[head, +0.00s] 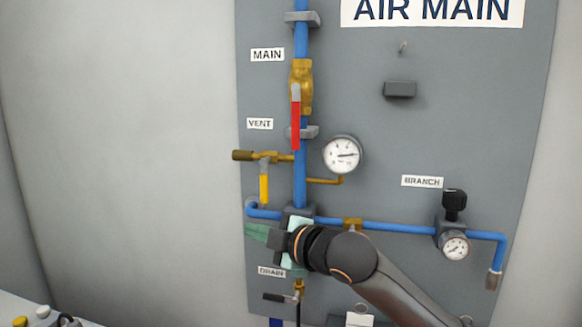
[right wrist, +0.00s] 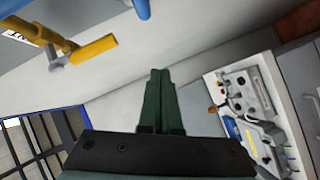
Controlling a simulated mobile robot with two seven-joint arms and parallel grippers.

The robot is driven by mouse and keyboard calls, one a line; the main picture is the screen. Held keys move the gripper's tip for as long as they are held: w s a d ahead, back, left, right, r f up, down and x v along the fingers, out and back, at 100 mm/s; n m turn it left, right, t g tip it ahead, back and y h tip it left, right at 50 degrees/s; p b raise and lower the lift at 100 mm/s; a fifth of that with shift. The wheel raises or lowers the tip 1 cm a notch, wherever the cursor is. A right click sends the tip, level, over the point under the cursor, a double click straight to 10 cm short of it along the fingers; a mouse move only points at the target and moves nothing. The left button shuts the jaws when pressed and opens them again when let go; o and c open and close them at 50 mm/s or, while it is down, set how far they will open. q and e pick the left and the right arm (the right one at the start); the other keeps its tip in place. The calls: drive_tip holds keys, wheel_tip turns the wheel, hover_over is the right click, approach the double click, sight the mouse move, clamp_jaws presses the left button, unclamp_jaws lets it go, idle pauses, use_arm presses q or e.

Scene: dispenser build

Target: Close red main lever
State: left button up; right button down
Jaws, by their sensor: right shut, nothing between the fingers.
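The red main lever (head: 296,122) hangs straight down from the brass main valve (head: 306,88), in line with the vertical blue pipe (head: 300,185). It is on the grey panel below and right of the MAIN label (head: 267,55). My right gripper (head: 250,232) is well below the lever, with its green fingers pointing left in front of the panel's lower left. In the right wrist view the two fingers (right wrist: 160,72) are together and empty. The red lever does not show in that view. My left gripper is in neither view.
The yellow vent lever (head: 264,188) hangs down between the red lever and my right gripper, and shows in the right wrist view (right wrist: 92,50). A round gauge (head: 342,155) sits right of the pipe. The drain valve (head: 299,288) is below my gripper. The branch regulator (head: 454,205) is at right.

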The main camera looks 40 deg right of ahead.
sight(297, 119)
drive_tip(key=s+d+r+n+t+h, duration=0.1)
drive_tip(key=s+r, duration=0.3)
drive_tip(key=r, duration=0.5)
drive_tip(key=s+d+r+n+t+h, duration=0.1)
drive_tip(key=s+d+r+n, duration=0.1)
drive_tip(key=r, duration=0.6)
drive_tip(key=shift+s+d+r, duration=0.4)
drive_tip(key=shift+s+d, duration=0.3)
drive_tip(key=shift+s, duration=0.5)
drive_tip(key=shift+w, duration=0.15)
drive_tip(key=w+p, duration=0.3)
drive_tip(key=w, duration=0.7)
drive_tip(key=s+d, duration=0.2)
drive_tip(key=d, duration=0.1)
drive_tip(key=shift+s, duration=0.3)
drive_tip(key=shift+s, duration=0.1)
